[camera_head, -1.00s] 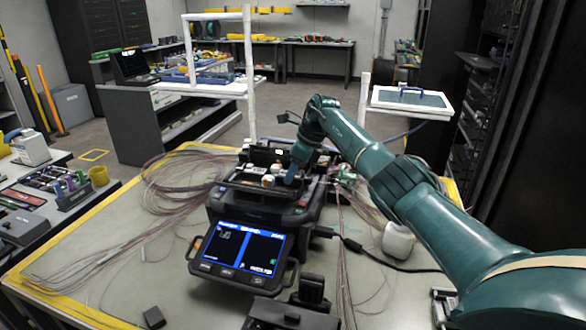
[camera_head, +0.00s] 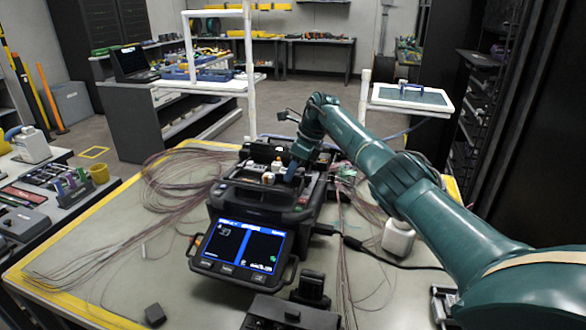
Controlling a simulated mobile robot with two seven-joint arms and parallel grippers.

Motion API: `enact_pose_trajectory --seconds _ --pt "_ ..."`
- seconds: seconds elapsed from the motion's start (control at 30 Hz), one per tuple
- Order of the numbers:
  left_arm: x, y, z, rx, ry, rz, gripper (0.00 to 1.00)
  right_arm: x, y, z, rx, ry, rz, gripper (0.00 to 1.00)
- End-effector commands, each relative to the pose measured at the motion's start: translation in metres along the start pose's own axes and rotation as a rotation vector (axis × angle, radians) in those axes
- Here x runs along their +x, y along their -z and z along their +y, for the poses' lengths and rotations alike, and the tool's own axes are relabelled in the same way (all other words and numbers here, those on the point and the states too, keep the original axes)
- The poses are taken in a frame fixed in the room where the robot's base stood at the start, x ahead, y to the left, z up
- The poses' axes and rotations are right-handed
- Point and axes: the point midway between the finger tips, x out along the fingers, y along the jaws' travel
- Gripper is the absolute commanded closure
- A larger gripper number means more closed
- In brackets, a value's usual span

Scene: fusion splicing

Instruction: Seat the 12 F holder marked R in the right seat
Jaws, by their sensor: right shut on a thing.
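The fusion splicer (camera_head: 258,203) stands in the middle of the table, its lit blue screen (camera_head: 240,246) tilted toward me. Its top is open, with small white and orange parts (camera_head: 270,177) showing in it. My right arm reaches in from the right, and my right gripper (camera_head: 290,176) points down over the right side of the splicer's open top. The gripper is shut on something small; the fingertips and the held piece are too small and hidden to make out. I cannot read any R mark or see the right seat clearly. My left gripper is not in view.
Loose fiber bundles (camera_head: 165,185) spread over the table's left side. A white container (camera_head: 398,236) and a black cable (camera_head: 385,262) lie to the right. A small dark block (camera_head: 155,314) and black devices (camera_head: 288,314) are at the front. The table's left front is mostly clear.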

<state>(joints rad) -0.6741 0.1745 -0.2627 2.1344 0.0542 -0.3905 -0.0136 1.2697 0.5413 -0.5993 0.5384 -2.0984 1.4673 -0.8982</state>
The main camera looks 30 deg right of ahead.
Motion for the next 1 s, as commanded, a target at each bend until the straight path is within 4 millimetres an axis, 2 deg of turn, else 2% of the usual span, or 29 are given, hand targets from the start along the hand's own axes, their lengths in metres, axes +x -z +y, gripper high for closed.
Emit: enact_pose_trajectory --seconds 0.3,0.33,0.53,0.63,0.67,0.77,1.0 --pt "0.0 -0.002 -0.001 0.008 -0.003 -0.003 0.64 0.002 0.001 0.0 0.0 0.0 0.0 0.93" --pt "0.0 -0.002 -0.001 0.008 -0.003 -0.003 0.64 0.002 0.001 0.0 0.0 0.0 0.0 0.65" --pt "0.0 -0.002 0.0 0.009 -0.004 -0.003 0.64 0.003 0.001 0.0 0.0 -0.001 0.001 0.49" --pt "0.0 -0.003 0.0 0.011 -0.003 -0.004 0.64 -0.003 0.001 -0.001 -0.001 0.001 0.001 0.48" --pt "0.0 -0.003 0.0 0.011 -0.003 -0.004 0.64 -0.006 0.001 -0.001 -0.001 0.002 0.0 0.42" --pt "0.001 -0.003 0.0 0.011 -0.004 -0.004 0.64 -0.022 0.002 -0.001 -0.001 0.004 -0.002 0.42" --pt "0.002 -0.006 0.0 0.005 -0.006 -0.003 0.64 -0.077 0.001 -0.001 -0.001 0.005 -0.003 0.42"
